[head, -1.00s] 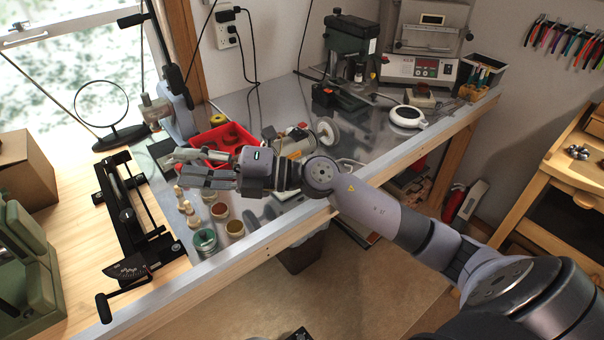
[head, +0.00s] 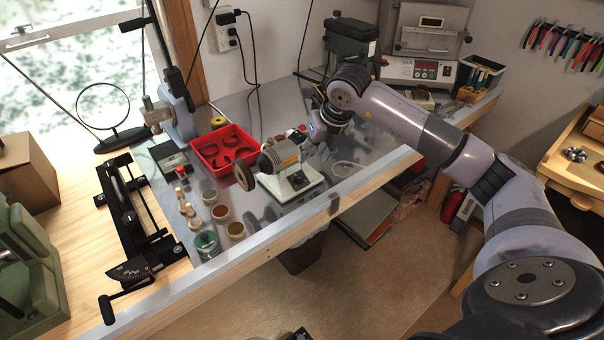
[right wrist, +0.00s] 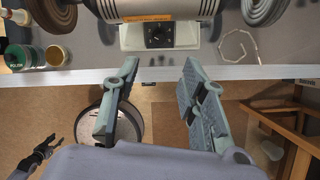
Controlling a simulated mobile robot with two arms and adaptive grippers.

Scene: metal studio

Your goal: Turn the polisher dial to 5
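The polisher (head: 283,155) stands on the metal bench top, with a grey motor body, a pale base and a brown wheel at its left end. In the right wrist view its black dial (right wrist: 157,37) is on the pale base front, below an orange label; its pointer setting is too small to read. My right gripper (head: 318,130) is at the polisher's right end in the head view. In the right wrist view the right gripper (right wrist: 161,66) is open and empty, its fingertips apart from the dial and below it in the picture. A dark shape low in that view may be my left gripper (right wrist: 42,150).
A red tray (head: 222,147) stands behind the polisher, and several small jars (head: 220,213) stand to its left. A bent pale wire (right wrist: 238,47) lies right of the base. The bench's front edge (head: 335,202) runs close before the polisher.

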